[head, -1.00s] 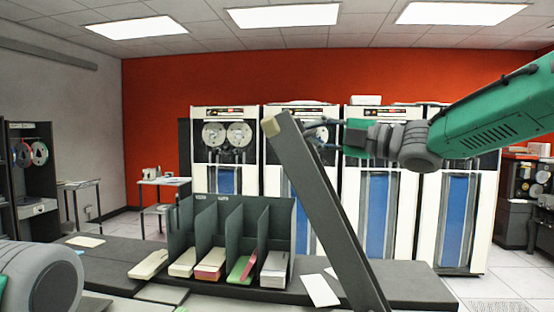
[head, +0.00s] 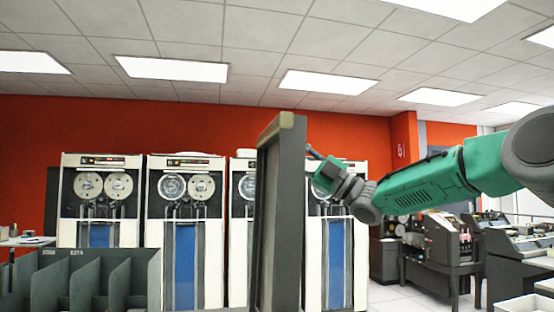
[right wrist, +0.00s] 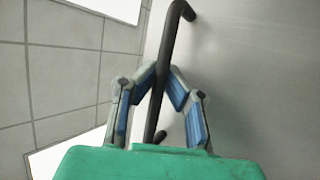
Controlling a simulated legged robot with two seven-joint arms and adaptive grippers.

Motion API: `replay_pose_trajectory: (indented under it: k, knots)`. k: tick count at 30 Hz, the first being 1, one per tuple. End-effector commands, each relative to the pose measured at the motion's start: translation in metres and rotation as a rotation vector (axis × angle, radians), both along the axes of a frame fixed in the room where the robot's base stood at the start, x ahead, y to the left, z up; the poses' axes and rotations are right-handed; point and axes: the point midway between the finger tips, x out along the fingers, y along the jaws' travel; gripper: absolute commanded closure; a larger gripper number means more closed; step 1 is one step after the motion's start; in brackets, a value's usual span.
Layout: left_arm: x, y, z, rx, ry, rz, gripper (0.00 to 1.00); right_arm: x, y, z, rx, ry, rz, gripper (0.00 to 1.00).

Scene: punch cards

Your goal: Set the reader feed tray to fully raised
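The feed tray (head: 268,215) is a long dark grey panel with a tan-capped top corner. In the head view it stands close to upright, and its lower end is cut off by the frame. My right gripper (head: 312,165) is at the tray's upper right side. In the right wrist view, the fingertips of my right gripper (right wrist: 161,82) close in from both sides on a black bar handle (right wrist: 177,30). The handle runs along the tray's smooth grey face (right wrist: 250,80). My left gripper is in neither current view.
A dark card rack (head: 80,285) stands at the lower left. White tape cabinets (head: 152,230) line the red wall behind. Dark office machines (head: 440,245) stand at the right. The space above the tray is clear up to the ceiling.

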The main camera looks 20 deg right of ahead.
Motion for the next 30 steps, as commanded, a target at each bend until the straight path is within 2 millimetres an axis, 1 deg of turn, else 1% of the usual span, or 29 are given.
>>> replay_pose_trajectory:
  k: [1, 4, 14, 15, 17, 18, 23, 30]
  knots:
    - [0.0001, 0.0, -0.0017, 0.0, 0.0, 0.0, 0.6, 0.0005, -0.0043, -0.0075, 0.002, 0.008, 0.001, 1.0]
    - [0.0001, -0.0001, -0.0021, 0.0, 0.0, 0.0, 0.6, -0.0002, -0.0097, -0.0084, 0.008, 0.007, 0.002, 1.0]
    - [0.0001, -0.0003, -0.0019, 0.0, 0.0, -0.001, 0.6, 0.0009, -0.0079, -0.0094, 0.007, 0.011, 0.003, 1.0]
    - [0.0, -0.0003, -0.0019, 0.0, 0.0, -0.001, 0.6, 0.0012, -0.0066, -0.0094, 0.006, 0.011, 0.003, 0.92]
    - [0.0, -0.0003, -0.0019, 0.0, 0.0, -0.001, 0.6, 0.0015, -0.0049, -0.0089, 0.005, 0.011, 0.003, 0.71]
    - [0.0, -0.0003, -0.0019, 0.0, 0.0, -0.001, 0.6, 0.0015, -0.0042, -0.0084, 0.004, 0.01, 0.002, 0.69]
    - [0.0, -0.0003, -0.0018, 0.0, 0.0, -0.001, 0.6, 0.0003, -0.0042, -0.0058, 0.005, 0.006, 0.003, 0.69]
    - [-0.0027, -0.0001, -0.001, 0.0, -0.002, -0.001, 0.6, -0.0026, -0.0118, -0.0061, 0.011, 0.002, 0.002, 0.69]
